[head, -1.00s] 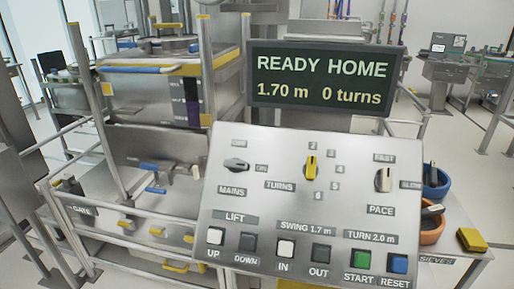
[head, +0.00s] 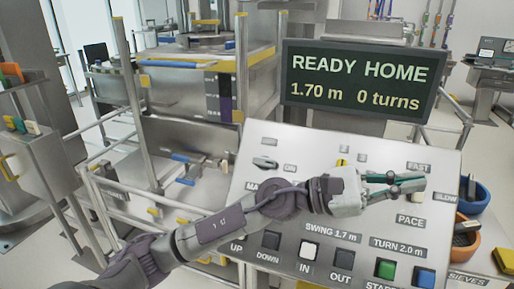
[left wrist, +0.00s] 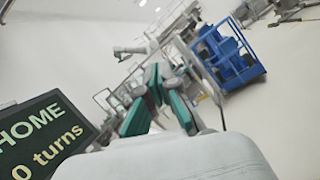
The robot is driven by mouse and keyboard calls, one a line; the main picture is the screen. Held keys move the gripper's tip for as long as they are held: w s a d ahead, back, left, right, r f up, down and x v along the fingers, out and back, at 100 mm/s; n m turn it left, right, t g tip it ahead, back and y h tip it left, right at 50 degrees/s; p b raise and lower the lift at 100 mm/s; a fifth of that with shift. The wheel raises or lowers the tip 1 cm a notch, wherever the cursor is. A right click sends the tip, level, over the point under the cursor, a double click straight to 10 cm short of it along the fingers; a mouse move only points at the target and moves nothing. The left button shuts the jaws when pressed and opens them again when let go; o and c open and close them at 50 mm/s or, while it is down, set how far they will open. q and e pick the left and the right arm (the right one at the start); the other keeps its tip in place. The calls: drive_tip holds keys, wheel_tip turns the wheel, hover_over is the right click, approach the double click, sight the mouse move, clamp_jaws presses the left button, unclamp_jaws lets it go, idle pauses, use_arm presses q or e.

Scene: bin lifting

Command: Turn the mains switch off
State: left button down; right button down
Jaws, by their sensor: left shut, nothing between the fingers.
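The mains switch (head: 265,162) is a small grey knob at the upper left of the sloping control panel (head: 350,148). The "ON" label is just right of it, and the "MAINS" label below is mostly hidden by my left arm. My left gripper (head: 414,182) reaches across the front of the panel, its fingers pointing right near the pace knob, well right of the mains switch. It is shut and empty. In the left wrist view its green-padded fingers (left wrist: 160,80) show against the room. My right gripper is not in view.
A display (head: 352,80) above the panel reads "READY HOME, 1.70 m, 0 turns". Push buttons, including a green one (head: 386,272) and a blue one (head: 424,278), line the panel's lower edge. Blue and orange bowls (head: 467,240) stand to the right. Metal railings are at left.

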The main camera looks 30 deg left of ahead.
use_arm(q)
drive_tip(key=w+a+f+m+g+y, duration=0.2)
drive_tip(key=w+a+f+m+y, duration=0.35)
drive_tip(key=a+m+y, duration=0.5)
drive_tip(key=w+a+r+m+y, duration=0.1)
drive_tip(key=a+r+m+y, duration=0.1)
drive_tip(key=a+y, duration=0.4)
drive_tip(key=a+r+m+t+y, duration=0.1)
drive_tip(key=a+r+y, duration=0.4)
drive_tip(key=a, duration=1.2)
drive_tip(key=shift+w+a+m+y, duration=0.3)
drive_tip(key=shift+w+m+y, duration=0.05)
drive_tip(key=shift+w+m, duration=0.1)
